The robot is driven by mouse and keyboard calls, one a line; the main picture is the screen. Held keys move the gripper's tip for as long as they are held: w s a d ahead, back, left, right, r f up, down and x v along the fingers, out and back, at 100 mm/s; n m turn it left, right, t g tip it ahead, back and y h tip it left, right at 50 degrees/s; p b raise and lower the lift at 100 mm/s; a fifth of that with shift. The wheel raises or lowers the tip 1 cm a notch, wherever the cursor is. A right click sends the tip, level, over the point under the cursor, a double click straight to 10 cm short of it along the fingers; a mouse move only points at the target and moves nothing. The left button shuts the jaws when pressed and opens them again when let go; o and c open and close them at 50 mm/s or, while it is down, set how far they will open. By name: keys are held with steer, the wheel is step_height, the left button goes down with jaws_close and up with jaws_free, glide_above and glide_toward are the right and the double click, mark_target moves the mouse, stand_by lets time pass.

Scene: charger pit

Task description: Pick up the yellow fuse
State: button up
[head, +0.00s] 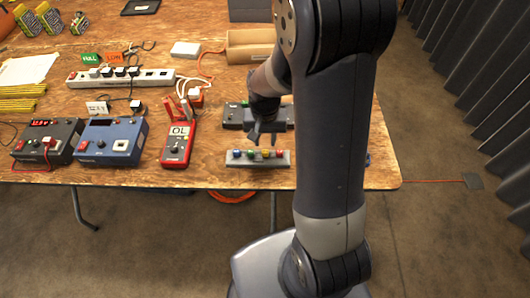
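The yellow fuse (265,154) stands in a small grey rack (258,163) near the table's front edge, in a row with other coloured fuses. My gripper (264,141) points down just above the rack, close over the yellow fuse. Its two fingers look apart, with nothing seen between them. Whether a fingertip touches a fuse is too small to tell. My arm hides the area just right of the rack.
A dark grey box (232,117) lies behind the rack. A red multimeter (178,142) and a blue device (112,141) stand to the left. A power strip (150,78) and a cardboard tray (248,52) lie farther back. Bare wood lies between multimeter and rack.

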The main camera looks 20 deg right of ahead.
mark_target(265, 151)
steer(key=shift+f, duration=2.95)
steer(key=shift+c, duration=0.3)
jaws_close()
